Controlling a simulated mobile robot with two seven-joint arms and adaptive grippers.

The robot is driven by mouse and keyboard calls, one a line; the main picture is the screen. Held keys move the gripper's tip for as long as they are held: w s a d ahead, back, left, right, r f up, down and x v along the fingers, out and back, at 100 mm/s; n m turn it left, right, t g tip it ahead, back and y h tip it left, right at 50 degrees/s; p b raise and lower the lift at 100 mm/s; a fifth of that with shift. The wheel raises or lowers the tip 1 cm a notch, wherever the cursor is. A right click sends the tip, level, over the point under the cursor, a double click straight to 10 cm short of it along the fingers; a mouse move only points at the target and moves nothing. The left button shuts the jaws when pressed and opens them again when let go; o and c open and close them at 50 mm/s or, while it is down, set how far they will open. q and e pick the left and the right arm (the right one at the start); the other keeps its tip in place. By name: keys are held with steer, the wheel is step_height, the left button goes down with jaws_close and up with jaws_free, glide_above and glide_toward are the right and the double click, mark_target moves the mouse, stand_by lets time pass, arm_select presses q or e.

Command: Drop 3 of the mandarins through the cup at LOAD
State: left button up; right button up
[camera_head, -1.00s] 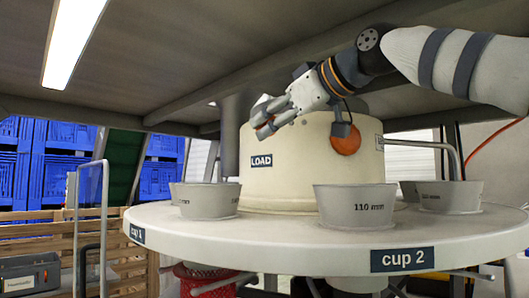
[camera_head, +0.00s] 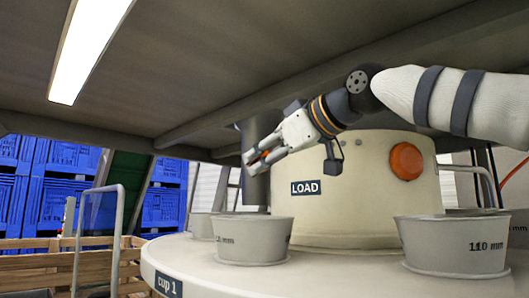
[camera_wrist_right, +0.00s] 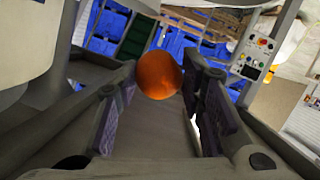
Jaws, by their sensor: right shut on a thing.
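My right gripper (camera_head: 258,158) is shut on an orange mandarin (camera_head: 264,155), which shows only partly between the fingers. In the right wrist view the mandarin (camera_wrist_right: 158,75) sits between the fingertips. The gripper is in the air, left of the LOAD label (camera_head: 305,187) on the cream drum and higher than the cups. In the picture it is above a grey cup (camera_head: 250,240) standing on the round table in front of the drum. I cannot tell whether it is directly over that cup. My left gripper is not in view.
Other cups stand at the right (camera_head: 455,245) and at the back left (camera_head: 200,225). An orange disc (camera_head: 407,161) is on the drum. A ceiling (camera_head: 250,60) hangs close above my arm.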

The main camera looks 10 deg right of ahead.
steer(key=shift+s+f, duration=0.15)
steer(key=shift+f, duration=2.2)
steer(key=o, duration=1.2)
steer(key=v, duration=1.2)
